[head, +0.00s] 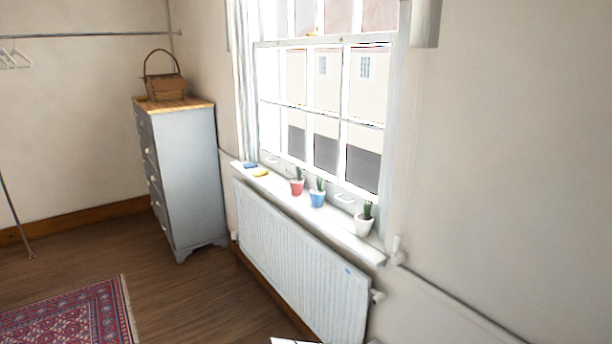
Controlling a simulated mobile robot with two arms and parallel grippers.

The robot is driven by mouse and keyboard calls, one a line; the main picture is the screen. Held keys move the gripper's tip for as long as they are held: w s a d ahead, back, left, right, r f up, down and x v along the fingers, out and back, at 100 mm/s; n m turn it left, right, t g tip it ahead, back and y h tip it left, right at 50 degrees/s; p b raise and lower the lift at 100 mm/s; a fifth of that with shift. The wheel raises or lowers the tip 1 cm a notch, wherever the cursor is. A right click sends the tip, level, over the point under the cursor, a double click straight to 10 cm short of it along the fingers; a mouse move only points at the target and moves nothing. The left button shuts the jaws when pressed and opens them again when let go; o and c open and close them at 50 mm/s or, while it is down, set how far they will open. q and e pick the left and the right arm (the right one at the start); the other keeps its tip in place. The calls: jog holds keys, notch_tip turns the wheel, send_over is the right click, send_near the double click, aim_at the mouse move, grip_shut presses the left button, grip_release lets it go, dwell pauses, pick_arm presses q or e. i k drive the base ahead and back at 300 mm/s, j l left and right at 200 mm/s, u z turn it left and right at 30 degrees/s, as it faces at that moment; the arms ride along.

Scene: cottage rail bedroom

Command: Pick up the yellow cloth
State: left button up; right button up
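The yellow cloth (261,173) is a small flat yellow patch on the white windowsill (280,190), towards its far left end. A similar small blue item (250,165) lies just behind it to the left. A red pot with a cactus (297,187) stands to the right of the cloth, with bare sill between them. Neither of my grippers shows in the head view.
A blue pot (318,198) and a white pot (364,222) with cacti stand further right along the sill. A white radiator (300,265) is below it. A grey chest of drawers (185,170) bears a basket (166,86). A patterned rug (75,318) lies on clear floor.

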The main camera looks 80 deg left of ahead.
aim_at(261, 173)
jog(key=i+u, duration=0.15)
jog(key=u, duration=2.1)
